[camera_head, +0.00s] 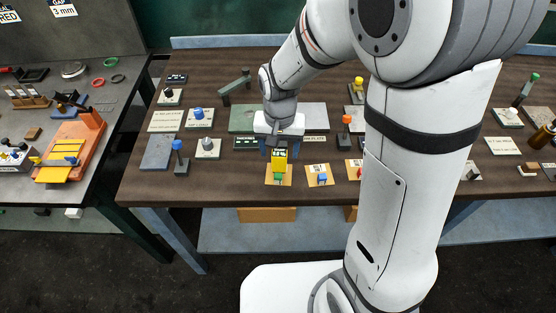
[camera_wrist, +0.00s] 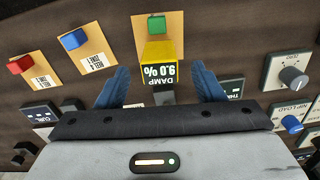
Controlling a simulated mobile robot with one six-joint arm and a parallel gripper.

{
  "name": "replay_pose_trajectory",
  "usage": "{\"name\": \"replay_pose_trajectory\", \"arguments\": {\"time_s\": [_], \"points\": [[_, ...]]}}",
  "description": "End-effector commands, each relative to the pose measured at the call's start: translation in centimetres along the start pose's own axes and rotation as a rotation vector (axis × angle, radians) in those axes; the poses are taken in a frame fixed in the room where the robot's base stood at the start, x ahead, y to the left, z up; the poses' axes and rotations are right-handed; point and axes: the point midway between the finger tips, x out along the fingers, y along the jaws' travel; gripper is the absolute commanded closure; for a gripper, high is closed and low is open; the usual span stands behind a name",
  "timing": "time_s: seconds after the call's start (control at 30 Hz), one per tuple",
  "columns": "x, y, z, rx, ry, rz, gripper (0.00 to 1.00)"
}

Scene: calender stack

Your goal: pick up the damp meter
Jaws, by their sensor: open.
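The damp meter is a yellow block with a black-and-white label reading 9.0 % in the wrist view (camera_wrist: 157,52). It also shows in the head view (camera_head: 280,156), just below my gripper (camera_head: 278,150). In the wrist view, the blue fingers of my gripper (camera_wrist: 160,70) stand apart, one to each side of the meter, with gaps on both sides. My gripper is open and holds nothing. The meter's underside is hidden, so I cannot tell what it rests on.
A tan plate with a green button (camera_wrist: 156,25) is right beside the meter. Plates with a blue button (camera_wrist: 74,40) and a red button (camera_wrist: 20,65) stand to the left. A grey knob (camera_wrist: 292,77) is to the right. The brown table (camera_head: 225,190) carries several other controls.

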Motion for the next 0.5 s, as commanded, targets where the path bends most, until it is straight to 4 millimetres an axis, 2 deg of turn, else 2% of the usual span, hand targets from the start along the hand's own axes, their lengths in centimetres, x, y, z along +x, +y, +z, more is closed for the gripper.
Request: {"name": "replay_pose_trajectory", "arguments": {"time_s": [0.1, 0.2, 0.43, 0.5], "points": [[1.6, 0.0, 0.1, 0.000, -0.004, 0.002, 0.38], [2.2, 0.0, 0.0, -0.001, -0.002, 0.001, 0.38], [2.3, 0.0, 0.0, -0.002, 0.000, 0.000, 0.38], [2.3, 0.0, 0.0, -0.002, 0.000, 0.000, 0.44]]}}
